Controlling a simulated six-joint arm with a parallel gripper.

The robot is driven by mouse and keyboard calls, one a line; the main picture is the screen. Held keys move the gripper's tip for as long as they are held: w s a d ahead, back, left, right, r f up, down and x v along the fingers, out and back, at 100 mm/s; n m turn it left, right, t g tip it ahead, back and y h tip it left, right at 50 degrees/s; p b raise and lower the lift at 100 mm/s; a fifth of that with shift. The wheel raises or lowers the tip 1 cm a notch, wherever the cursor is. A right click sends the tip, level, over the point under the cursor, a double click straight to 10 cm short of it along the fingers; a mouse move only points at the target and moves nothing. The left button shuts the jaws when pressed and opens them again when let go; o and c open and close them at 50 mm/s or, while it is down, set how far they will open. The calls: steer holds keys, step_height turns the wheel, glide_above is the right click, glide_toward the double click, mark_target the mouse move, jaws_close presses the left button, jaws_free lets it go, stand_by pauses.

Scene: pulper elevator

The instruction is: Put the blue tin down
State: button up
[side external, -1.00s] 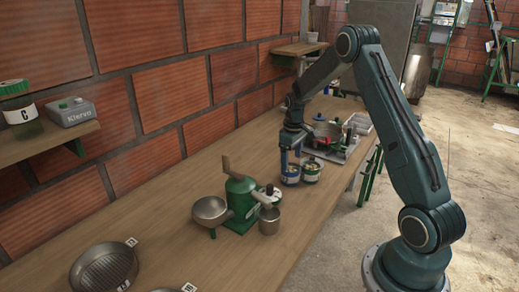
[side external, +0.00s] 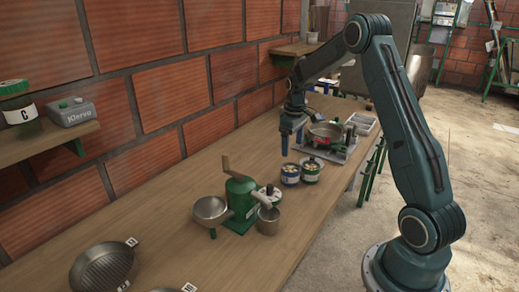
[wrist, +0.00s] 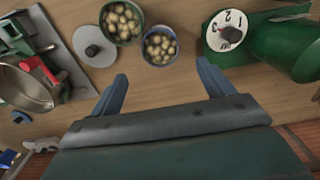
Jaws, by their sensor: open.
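The blue tin (side external: 290,175) stands upright on the wooden bench, holding pale round pieces, with the green tin (side external: 310,171) close beside it. In the wrist view the blue tin (wrist: 160,48) lies just beyond my fingertips, and the green tin (wrist: 122,22) is to its upper left. My gripper (side external: 291,148) is open and empty, above the bench and clear of the blue tin. Its two blue fingers (wrist: 162,76) are spread wide in the wrist view, with nothing between them.
A green hand-cranked machine (side external: 241,200) with a metal bowl (side external: 210,211) and a metal cup (side external: 268,220) stands in front of the tins. Behind them is a metal pan (side external: 325,134) on a grey stand. A grey knobbed disc (wrist: 93,46) lies near the tins. The brick wall borders the bench.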

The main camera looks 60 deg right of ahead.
steer(key=s+a+r+t, duration=0.1)
steer(key=s+a+r, duration=0.3)
steer(key=a+r, duration=0.4)
steer(key=s+a+r+t, duration=0.1)
steer(key=s+a+r, duration=0.2)
steer(key=a+r, duration=0.55)
steer(key=s+a+t, duration=0.1)
steer(key=s+a, duration=0.4)
steer(key=s, duration=0.3)
steer(key=s+a+r+t, duration=0.1)
steer(key=s+a+t, duration=0.1)
steer(key=s+a, duration=0.4)
steer(key=s, duration=0.3)
steer(key=shift+a+r+t, duration=0.25)
steer(key=shift+t, duration=0.05)
steer(key=shift+o, duration=0.4)
